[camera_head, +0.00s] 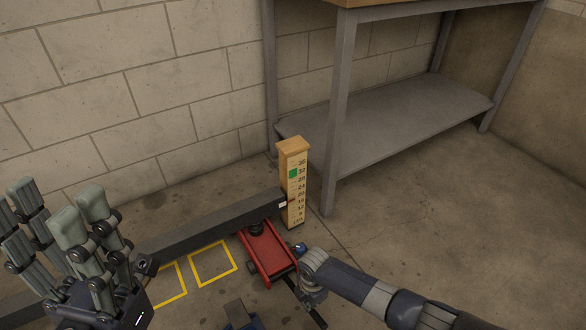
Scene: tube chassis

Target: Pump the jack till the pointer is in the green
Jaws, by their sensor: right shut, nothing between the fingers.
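The red jack (261,249) stands on the floor under the end of a long grey beam (205,224). A wooden scale post (298,190) with numbers stands at the beam's right end. Its green patch (293,174) is near the top. The small white and red pointer (284,204) on the beam end sits well below the green. My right gripper (303,285) is shut and empty at the jack's right side, by a dark bar (317,317); whether it touches the bar is unclear. My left gripper (62,225) is raised in the lower left, open and empty.
A grey metal workbench (342,110) with a low shelf (390,115) stands behind the post. Yellow squares (213,264) are marked on the floor left of the jack. A block wall is behind. The floor at right is clear.

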